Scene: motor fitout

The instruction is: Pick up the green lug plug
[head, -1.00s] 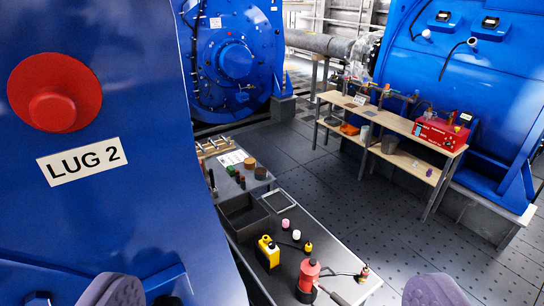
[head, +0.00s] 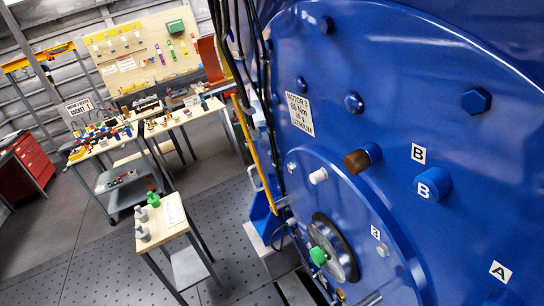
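A green piece (head: 318,256) sits at the round dark-rimmed hub low on the face of the blue motor (head: 420,90). I cannot tell which of the green pieces is the lug plug. My gripper does not show in the head view, so I cannot see its fingers or whether it holds anything.
The blue motor fills the right side, with blue, brown and white pegs and labels A and B. Benches (head: 185,116) with many small items, a tool board (head: 145,50) and a red cabinet (head: 28,165) stand behind. Dark floor (head: 85,265) is free at lower left.

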